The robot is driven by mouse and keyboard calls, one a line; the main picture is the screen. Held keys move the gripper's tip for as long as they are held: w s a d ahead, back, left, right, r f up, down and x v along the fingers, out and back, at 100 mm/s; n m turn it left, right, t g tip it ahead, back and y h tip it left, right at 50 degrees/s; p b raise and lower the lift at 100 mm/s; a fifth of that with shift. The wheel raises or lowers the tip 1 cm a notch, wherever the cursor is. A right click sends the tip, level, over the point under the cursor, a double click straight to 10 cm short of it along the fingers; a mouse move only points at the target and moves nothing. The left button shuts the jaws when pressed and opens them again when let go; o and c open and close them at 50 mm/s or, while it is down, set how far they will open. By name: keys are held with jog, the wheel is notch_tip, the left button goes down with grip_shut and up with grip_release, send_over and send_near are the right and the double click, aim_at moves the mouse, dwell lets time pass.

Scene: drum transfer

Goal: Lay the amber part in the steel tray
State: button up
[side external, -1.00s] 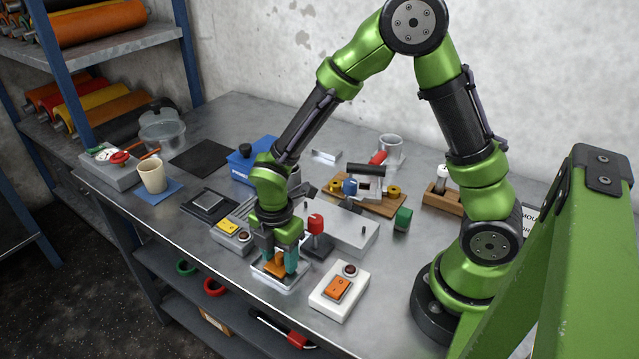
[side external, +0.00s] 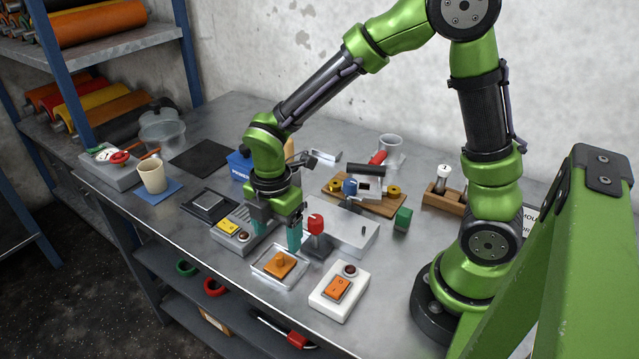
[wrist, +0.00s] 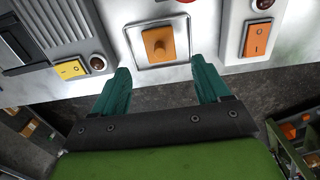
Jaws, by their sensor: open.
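The amber part (side external: 280,264) is a flat orange square with a small knob on top. It lies inside the shallow steel tray (side external: 262,272) near the front edge of the bench. In the wrist view the amber part (wrist: 157,44) sits within the rim of the tray (wrist: 138,64), beyond my fingertips. My gripper (side external: 273,238) is open and empty, with teal fingers. It hangs above and behind the tray in the side view, apart from the part. In the wrist view my gripper (wrist: 160,72) shows its two fingers spread wide.
A white switch box with an orange rocker (side external: 338,289) stands right of the tray. A grey unit with a yellow switch (side external: 230,227) stands to the left. A red-topped lever (side external: 315,226) rises close to my gripper. The bench's front edge is near the tray.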

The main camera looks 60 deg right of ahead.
notch_tip(320, 180, up, 5)
notch_tip(320, 180, up, 6)
jog(key=r+m+t, duration=0.1)
jog(key=m+t, duration=0.2)
jog(key=m, duration=0.5)
send_over(279, 256)
jog(key=s+d, duration=0.3)
jog(key=s+d+r+m+t+y, duration=0.2)
jog(key=s+m, duration=0.5)
jog(key=m, duration=0.7)
jog(key=shift+d+r+t, duration=0.65)
jog(key=shift+r+t, duration=0.45)
jog(key=shift+r, duration=0.25)
